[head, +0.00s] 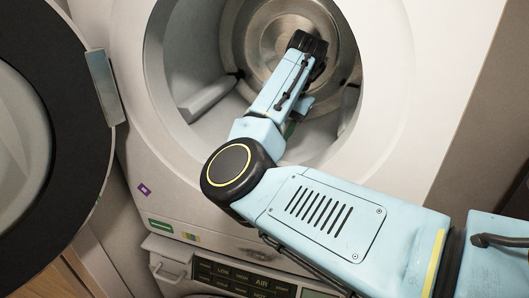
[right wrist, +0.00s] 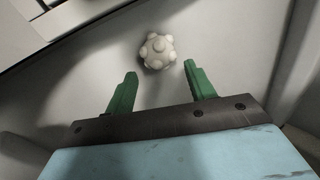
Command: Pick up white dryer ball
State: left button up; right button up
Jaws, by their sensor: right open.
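The white dryer ball (right wrist: 157,51) is a knobbly round ball, seen in the right wrist view resting on the pale inner surface of the drum. My right gripper (right wrist: 160,72) has its two green fingers apart and empty. The ball is a little beyond the fingertips, roughly in line with the gap between them, and not touching them. In the head view my right arm reaches through the round door opening into the machine (head: 190,75). The right gripper's green part (head: 290,128) barely shows there, and the ball is hidden. My left gripper is in neither view.
The machine's open door (head: 72,110) hangs at the left. The opening's white rim (head: 375,55) surrounds my arm. Raised fins (head: 208,97) line the drum. A control panel (head: 240,275) sits below. A slotted ledge (right wrist: 70,22) shows at upper left in the wrist view.

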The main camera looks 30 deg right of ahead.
jog(key=shift+x, duration=3.45)
jog(key=shift+d, duration=0.2)
jog(key=c, duration=0.6)
